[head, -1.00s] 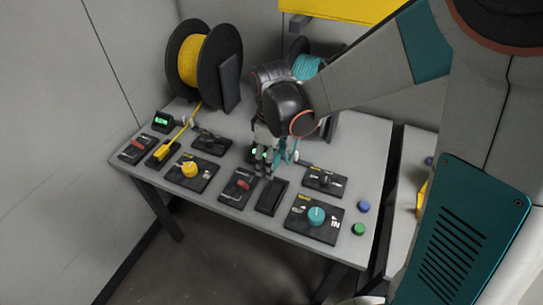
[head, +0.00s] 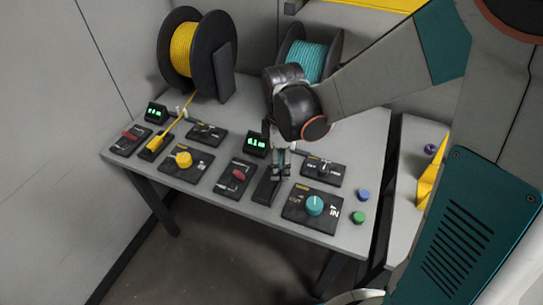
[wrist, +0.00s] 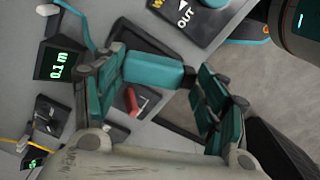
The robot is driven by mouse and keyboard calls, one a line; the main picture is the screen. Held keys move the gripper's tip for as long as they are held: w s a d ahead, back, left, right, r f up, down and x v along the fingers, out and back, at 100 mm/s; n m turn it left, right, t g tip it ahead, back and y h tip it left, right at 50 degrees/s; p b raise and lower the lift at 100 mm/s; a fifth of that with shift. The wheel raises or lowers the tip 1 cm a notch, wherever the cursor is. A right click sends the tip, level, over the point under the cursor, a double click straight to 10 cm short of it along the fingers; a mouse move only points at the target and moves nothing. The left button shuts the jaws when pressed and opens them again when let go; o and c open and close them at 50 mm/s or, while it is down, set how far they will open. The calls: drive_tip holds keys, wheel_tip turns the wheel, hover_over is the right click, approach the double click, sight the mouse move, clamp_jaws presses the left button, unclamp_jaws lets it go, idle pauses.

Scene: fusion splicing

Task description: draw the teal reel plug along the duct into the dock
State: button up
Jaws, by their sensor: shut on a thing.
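The teal reel plug (wrist: 152,70) is between the fingers of my gripper (wrist: 160,92) in the wrist view, and the gripper is shut on it. In the head view my gripper (head: 280,172) is over the back end of a long black dock (head: 266,191). The plug is mostly hidden there; whether it touches the dock cannot be told. Teal cable (wrist: 78,18) runs from the plug's side past a white post (wrist: 48,10). The teal reel (head: 307,60) stands behind my arm, partly covered.
A green readout (head: 256,143) stands left of the gripper. A red-handled switch (head: 238,177) is left of the dock, and a teal knob panel (head: 312,207) is right of it. The yellow reel (head: 184,50) has its yellow plug (head: 157,140) in the left dock.

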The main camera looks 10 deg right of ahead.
drive_tip(key=s+d+n, duration=0.3)
drive_tip(key=d+n, duration=0.2)
drive_tip(key=n, duration=0.2)
drive_tip(key=shift+s+d+n, duration=0.2)
drive_tip(key=shift+s+n, duration=0.05)
drive_tip(key=shift+n, duration=0.15)
